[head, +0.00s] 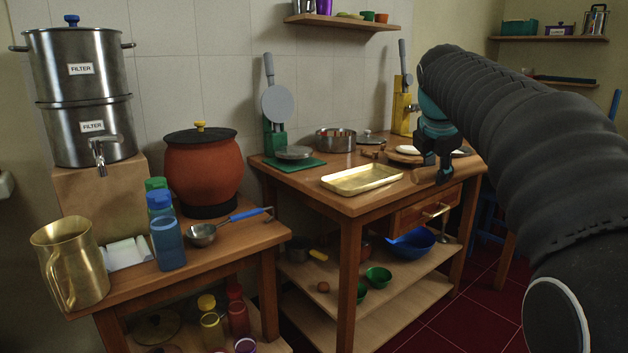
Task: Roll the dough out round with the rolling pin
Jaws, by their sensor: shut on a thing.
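My gripper (433,172) hangs over the right part of the wooden table. It is shut on the wooden rolling pin (422,176), of which only a short length shows near the table's front edge. The pale dough (408,150) lies on a round wooden board (398,158) behind and left of the gripper. My gripper and arm hide part of the board, and the dough's full outline cannot be told.
A brass tray (362,179) lies left of the gripper. Below, the table's drawer (424,212) has a brass handle. A clay pot (203,170) stands on the left table.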

